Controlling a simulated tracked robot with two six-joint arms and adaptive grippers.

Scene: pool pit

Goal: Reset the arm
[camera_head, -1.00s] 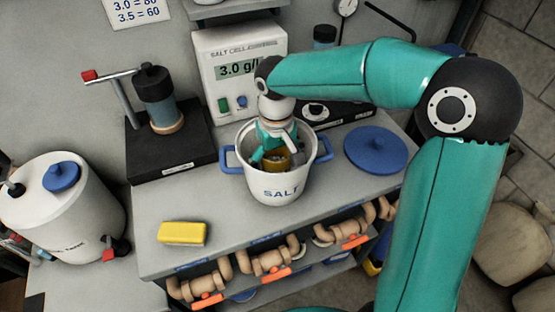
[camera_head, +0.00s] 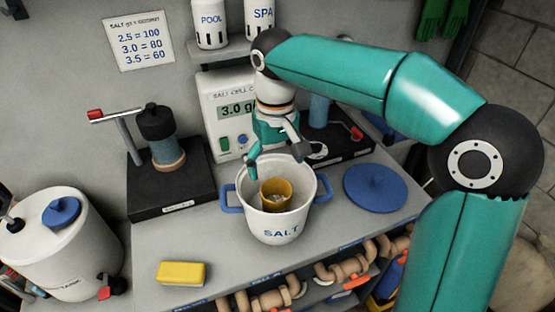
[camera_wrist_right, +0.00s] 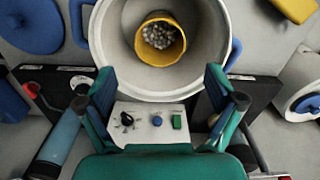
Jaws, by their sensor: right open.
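My right gripper (camera_head: 273,158) is above the white salt pot, pointing down with its fingers spread and nothing between them. In the right wrist view its two fingers (camera_wrist_right: 160,100) are wide apart. The white pot (camera_head: 280,229) with blue handles and the word SALT stands on the grey bench. A yellow cup (camera_head: 277,194) is inside the pot, apart from the fingers. In the right wrist view the cup (camera_wrist_right: 160,57) holds pale lumps. My left gripper is not in view.
A blue lid (camera_head: 375,189) lies right of the pot. A yellow block (camera_head: 182,273) lies at the front left. The salt cell box (camera_head: 213,100) stands close behind my gripper. A black stand (camera_head: 172,186) and a white tank (camera_head: 62,245) are at left.

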